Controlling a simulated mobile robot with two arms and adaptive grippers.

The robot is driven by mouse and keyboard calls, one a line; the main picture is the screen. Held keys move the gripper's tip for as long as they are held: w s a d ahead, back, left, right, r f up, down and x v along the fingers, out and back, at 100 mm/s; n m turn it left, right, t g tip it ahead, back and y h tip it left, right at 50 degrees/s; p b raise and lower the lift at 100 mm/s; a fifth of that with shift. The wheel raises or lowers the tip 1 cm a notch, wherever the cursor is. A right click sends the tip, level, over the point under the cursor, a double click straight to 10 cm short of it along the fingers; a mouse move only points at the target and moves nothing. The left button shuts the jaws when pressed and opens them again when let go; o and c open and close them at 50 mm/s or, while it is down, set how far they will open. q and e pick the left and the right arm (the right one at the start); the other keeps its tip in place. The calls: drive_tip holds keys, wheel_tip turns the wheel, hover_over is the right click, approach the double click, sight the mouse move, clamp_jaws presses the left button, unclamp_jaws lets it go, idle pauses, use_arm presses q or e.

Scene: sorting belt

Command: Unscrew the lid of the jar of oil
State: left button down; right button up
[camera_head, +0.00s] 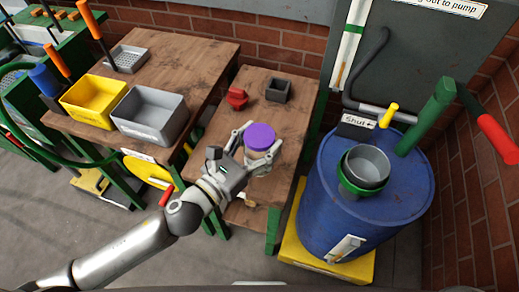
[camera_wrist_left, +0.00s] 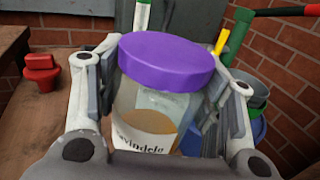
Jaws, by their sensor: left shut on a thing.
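The jar of oil (camera_wrist_left: 150,115) is clear, with amber contents and a white label. Its purple lid (camera_wrist_left: 165,62) sits on top; whether it is loosened cannot be told. In the head view the purple lid (camera_head: 260,136) shows above the wooden table. My left gripper (camera_head: 262,145) is shut on the jar's body, one finger on each side below the lid. The same gripper (camera_wrist_left: 158,115) frames the jar in the left wrist view. The jar looks roughly upright. The jar's base is hidden by the gripper. My right gripper is not in view.
A red object (camera_head: 237,98) and a dark square box (camera_head: 278,90) stand behind on the small table (camera_head: 222,135). Yellow (camera_head: 93,117) and grey (camera_head: 148,126) bins stand on the left bench. A blue drum (camera_head: 318,205) with a pot (camera_head: 366,165) on top stands close at right.

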use_arm(q)
drive_tip(key=w+f, duration=0.1)
drive_tip(key=f, duration=0.1)
drive_tip(key=w+f+b, duration=0.1)
drive_tip(key=w+f, duration=0.1)
drive_tip(key=shift+w+f, duration=0.25)
drive_tip(key=shift+f, duration=0.05)
drive_tip(key=shift+f+b, duration=0.4)
drive_tip(key=shift+f, duration=1.05)
drive_tip(key=shift+f, duration=0.2)
drive_tip(key=shift+c, duration=1.9)
unclamp_jaws()
drive_tip(key=shift+r, duration=0.25)
drive_tip(key=b+v, duration=0.3)
drive_tip(key=v, duration=0.9)
